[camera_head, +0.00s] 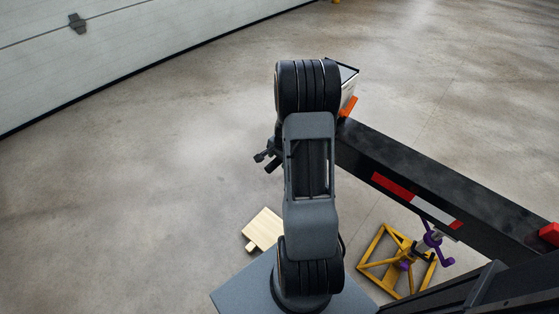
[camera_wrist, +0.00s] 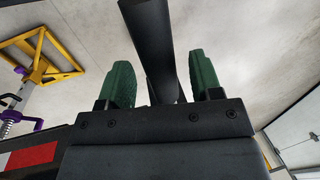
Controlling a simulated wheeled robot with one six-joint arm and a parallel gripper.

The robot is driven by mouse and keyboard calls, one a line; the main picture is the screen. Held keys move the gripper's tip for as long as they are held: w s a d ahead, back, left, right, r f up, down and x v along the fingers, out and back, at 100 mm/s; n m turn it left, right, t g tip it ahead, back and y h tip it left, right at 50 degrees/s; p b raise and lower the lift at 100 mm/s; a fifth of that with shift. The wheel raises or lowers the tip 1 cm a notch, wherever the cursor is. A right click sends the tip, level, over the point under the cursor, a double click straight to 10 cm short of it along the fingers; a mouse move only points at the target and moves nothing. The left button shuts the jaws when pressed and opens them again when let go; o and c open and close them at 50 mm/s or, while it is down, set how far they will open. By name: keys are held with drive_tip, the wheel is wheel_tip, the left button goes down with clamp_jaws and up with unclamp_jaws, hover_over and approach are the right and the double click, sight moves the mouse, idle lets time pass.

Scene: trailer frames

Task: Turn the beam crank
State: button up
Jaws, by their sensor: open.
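A crank with purple handles (camera_head: 434,243) sits on a grey screw at the yellow stand (camera_head: 373,264), below the dark beam. The crank's purple and grey parts also show at the left edge of the wrist view (camera_wrist: 11,117), beside the yellow stand (camera_wrist: 40,44). My gripper (camera_wrist: 163,75) shows two green fingers held apart, well away from the crank. A dark bar (camera_wrist: 150,35) passes between the fingers in that picture; I cannot tell whether it touches them. In the head view my gripper is largely hidden by my arm.
The dark beam (camera_head: 450,185) with red and white tape runs across the right side. An orange piece (camera_head: 349,106) is at its far end. A large white door (camera_head: 120,45) stands at upper left. The floor on the left is clear.

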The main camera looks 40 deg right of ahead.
drive_tip(key=shift+w+f, duration=0.1)
drive_tip(key=shift+f, duration=0.3)
drive_tip(key=shift+c, duration=0.4)
clamp_jaws()
